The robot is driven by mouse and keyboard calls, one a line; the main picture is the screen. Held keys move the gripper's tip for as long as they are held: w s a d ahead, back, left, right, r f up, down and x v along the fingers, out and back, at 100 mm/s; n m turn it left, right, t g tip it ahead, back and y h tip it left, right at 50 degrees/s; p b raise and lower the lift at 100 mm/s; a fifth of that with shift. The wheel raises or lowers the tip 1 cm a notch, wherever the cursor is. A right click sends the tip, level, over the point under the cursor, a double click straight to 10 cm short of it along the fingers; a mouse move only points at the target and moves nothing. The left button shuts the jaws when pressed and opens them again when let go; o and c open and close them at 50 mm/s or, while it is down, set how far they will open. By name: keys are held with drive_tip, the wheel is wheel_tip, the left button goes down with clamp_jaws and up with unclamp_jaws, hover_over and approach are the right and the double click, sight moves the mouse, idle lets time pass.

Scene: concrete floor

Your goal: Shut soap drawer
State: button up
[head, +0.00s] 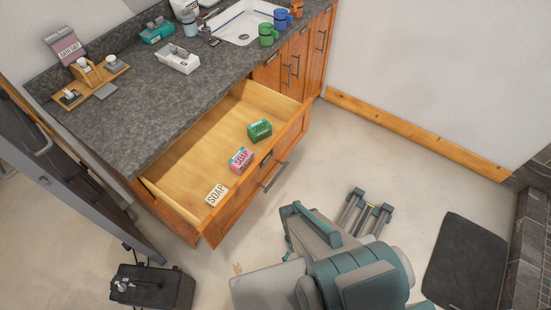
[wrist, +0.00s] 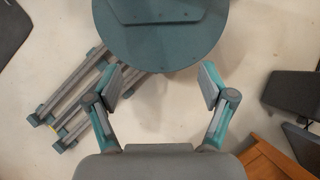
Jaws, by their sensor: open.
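The soap drawer (head: 196,160) is pulled far out from the wooden cabinet under the grey counter in the head view. Its orange front carries a metal bar handle (head: 273,178). Inside, near the front, lie a cream soap box (head: 216,195), a pink soap box (head: 242,160) and a green soap box (head: 259,131). In the wrist view my gripper (wrist: 163,86) has its two fingers spread wide with nothing between them. It is apart from the drawer. A wooden corner (wrist: 272,160) shows at lower right there, probably the drawer. My arm occupies the lower middle of the head view.
The counter (head: 155,105) holds a sink (head: 243,24), a green mug (head: 268,35), a white caddy (head: 178,59) and a wooden tray (head: 92,80). A black box (head: 152,287) stands on the floor at lower left. A dark mat (head: 466,262) lies at right. Floor before the drawer front is clear.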

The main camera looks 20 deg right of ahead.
drive_tip(key=shift+w+d+f, duration=0.1)
drive_tip(key=shift+d+f, duration=0.05)
drive_tip(key=shift+c, duration=1.2)
drive_tip(key=w+d+m+t+b, duration=0.1)
drive_tip(key=w+d, duration=0.1)
drive_tip(key=w, duration=0.2)
drive_tip(key=w+d+r+m+t+y+b, duration=0.1)
drive_tip(key=w+d, duration=0.1)
drive_tip(key=w, duration=0.2)
drive_tip(key=w+d+m+t+b, duration=0.1)
drive_tip(key=w+d, duration=0.1)
drive_tip(key=w, duration=0.3)
drive_tip(key=shift+d+r+m+y, duration=0.3)
clamp_jaws()
drive_tip(key=w+d+r+m+t+y+b, duration=0.2)
drive_tip(key=w+d+r+m+t+b, duration=0.3)
drive_tip(key=w+d+r+m, duration=0.75)
drive_tip(key=w+d+r+m+t, duration=0.55)
drive_tip(key=w+d+r, duration=0.45)
drive_tip(key=r, duration=0.3)
drive_tip(key=m+y, duration=0.2)
drive_tip(key=m, duration=0.5)
approach(307, 122)
wheel_tip(307, 122, down, 4)
drive_tip(key=shift+w+a+p, duration=0.95)
drive_tip(key=shift+w+a, duration=0.45)
drive_tip(key=shift+w, duration=0.15)
